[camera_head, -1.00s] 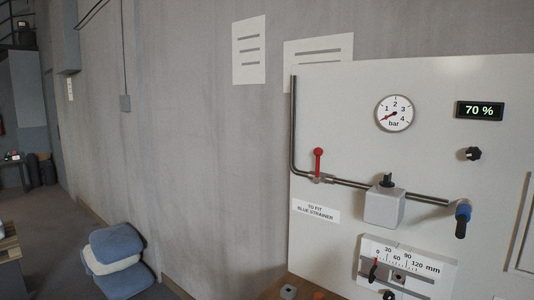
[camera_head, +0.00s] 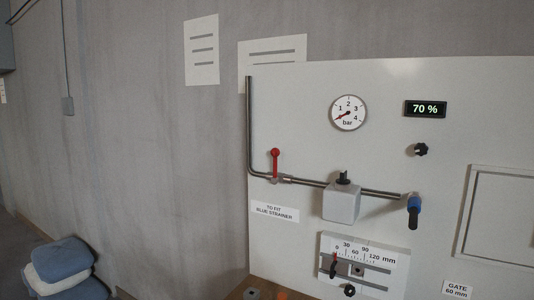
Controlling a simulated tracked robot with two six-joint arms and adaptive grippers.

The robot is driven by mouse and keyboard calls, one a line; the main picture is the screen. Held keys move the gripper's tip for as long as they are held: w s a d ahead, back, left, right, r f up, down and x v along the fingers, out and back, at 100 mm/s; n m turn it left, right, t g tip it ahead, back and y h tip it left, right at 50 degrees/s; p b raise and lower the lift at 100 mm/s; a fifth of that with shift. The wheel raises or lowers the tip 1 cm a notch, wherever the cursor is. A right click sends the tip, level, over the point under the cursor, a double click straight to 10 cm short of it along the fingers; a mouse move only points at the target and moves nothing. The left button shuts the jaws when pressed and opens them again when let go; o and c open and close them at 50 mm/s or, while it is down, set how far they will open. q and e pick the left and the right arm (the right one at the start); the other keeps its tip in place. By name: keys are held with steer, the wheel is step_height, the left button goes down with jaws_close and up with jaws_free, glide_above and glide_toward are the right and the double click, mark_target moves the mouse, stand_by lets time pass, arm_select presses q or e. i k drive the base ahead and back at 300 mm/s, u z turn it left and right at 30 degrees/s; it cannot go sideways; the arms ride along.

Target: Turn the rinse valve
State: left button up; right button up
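A red lever valve (camera_head: 275,162) sits on the metal pipe at the left of the white panel. Its handle points straight up, across the pipe run. A grey box with a black knob (camera_head: 342,200) is further right on the same pipe. A blue fitting with a black end (camera_head: 414,210) hangs at the pipe's right end. None of these is labelled as the rinse valve, so I cannot tell which it is. Neither of my grippers is in view.
The white panel (camera_head: 310,85) also carries a pressure gauge (camera_head: 348,113), a display reading 70 % (camera_head: 425,109), a black knob (camera_head: 421,150), a slider scale (camera_head: 365,262) and a square hatch (camera_head: 505,215). Stacked sacks (camera_head: 62,270) lie at lower left.

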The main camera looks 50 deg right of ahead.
mark_target(275, 152)
steer(key=u, duration=0.1)
steer(key=i, duration=4.5)
steer(key=z, duration=2.45)
steer(key=i, duration=0.3)
steer(key=z, duration=1.85)
